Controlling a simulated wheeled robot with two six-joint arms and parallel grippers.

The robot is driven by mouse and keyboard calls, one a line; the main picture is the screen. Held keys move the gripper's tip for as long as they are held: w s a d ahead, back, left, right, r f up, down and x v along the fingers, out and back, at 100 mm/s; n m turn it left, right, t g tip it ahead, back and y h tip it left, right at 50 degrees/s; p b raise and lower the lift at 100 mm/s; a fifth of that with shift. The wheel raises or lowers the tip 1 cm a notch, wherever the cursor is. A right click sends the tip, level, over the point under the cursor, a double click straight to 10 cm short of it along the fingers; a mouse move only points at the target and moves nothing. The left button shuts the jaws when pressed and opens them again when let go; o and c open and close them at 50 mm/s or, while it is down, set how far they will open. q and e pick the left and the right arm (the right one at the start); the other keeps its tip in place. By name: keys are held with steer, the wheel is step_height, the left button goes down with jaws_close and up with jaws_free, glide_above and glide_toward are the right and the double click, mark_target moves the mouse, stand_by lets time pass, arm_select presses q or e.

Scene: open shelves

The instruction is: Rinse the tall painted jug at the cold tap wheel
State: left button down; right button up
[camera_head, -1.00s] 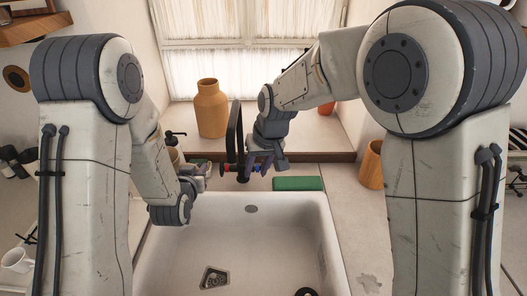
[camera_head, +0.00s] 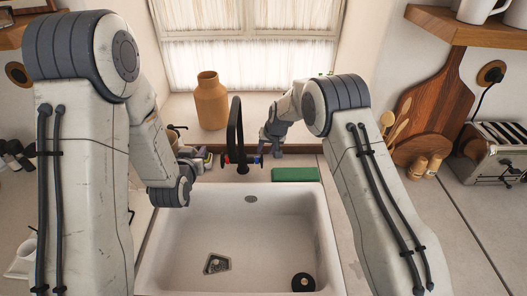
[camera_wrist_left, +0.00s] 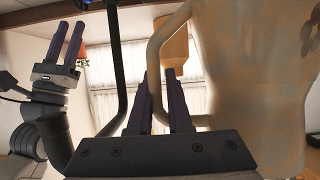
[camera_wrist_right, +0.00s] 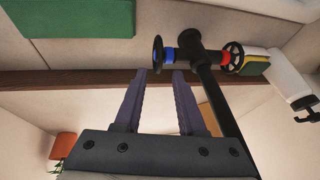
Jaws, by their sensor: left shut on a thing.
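The tall painted jug (camera_wrist_left: 250,70) is pale and worn with a brownish flower. It fills the right of the left wrist view; my left arm mostly hides it in the head view. My left gripper (camera_wrist_left: 157,75) is shut on its looped handle. The black tap (camera_head: 237,135) stands behind the sink (camera_head: 325,225). Its blue-marked wheel (camera_wrist_right: 158,54) is on the right in the head view, its red-marked wheel (camera_wrist_right: 232,56) on the left. My right gripper (camera_wrist_right: 160,75) is open and empty, its fingertips just short of the blue-marked wheel.
An orange-brown vase (camera_head: 211,103) stands on the window sill behind the tap. A green block (camera_head: 295,174) lies at the sink's back right. A toaster (camera_head: 490,150) stands far right.

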mark_target(262, 157)
steer(key=shift+p+x, duration=0.55)
steer(key=shift+x, duration=1.65)
jaws_close()
